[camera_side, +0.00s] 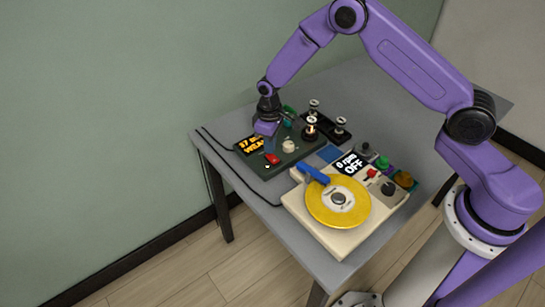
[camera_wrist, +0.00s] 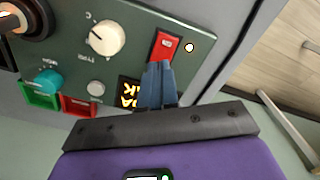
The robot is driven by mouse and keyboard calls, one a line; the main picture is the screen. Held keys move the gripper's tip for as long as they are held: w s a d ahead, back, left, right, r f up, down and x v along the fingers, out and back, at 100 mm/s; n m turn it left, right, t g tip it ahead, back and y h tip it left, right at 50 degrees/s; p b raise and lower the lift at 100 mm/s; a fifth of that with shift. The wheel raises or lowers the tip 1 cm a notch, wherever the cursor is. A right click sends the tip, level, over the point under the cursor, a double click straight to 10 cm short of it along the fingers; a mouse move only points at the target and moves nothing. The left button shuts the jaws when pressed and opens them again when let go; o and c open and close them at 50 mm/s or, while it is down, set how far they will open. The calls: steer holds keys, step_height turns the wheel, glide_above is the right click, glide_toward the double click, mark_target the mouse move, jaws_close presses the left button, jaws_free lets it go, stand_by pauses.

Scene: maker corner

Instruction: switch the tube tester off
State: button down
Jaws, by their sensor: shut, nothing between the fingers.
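The tube tester (camera_side: 300,163) is a dark green box at the table's back left. Its lit orange display (camera_side: 250,144) shows "57" and "WEAK", partly hidden by my gripper. Its red rocker switch (camera_side: 271,159) also shows in the wrist view (camera_wrist: 164,45), beside a small white lit dot (camera_wrist: 190,47). My gripper (camera_side: 269,148) is shut and empty, pointing down over the tester. In the wrist view its blue-grey fingertips (camera_wrist: 158,66) overlap the near end of the red switch; I cannot tell whether they touch it.
A cream knob (camera_wrist: 107,38), a teal knob (camera_wrist: 47,80) and a grey button (camera_wrist: 95,88) sit on the tester. Several tubes stand at its back, one glowing (camera_side: 311,122). A cream machine with a yellow disc (camera_side: 325,210) stands in front, its display (camera_side: 350,163) reading "0 rpm OFF".

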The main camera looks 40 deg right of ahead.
mark_target(270, 155)
steer(key=shift+f, duration=0.95)
stand_by(0.6)
steer(key=shift+r, duration=3.55)
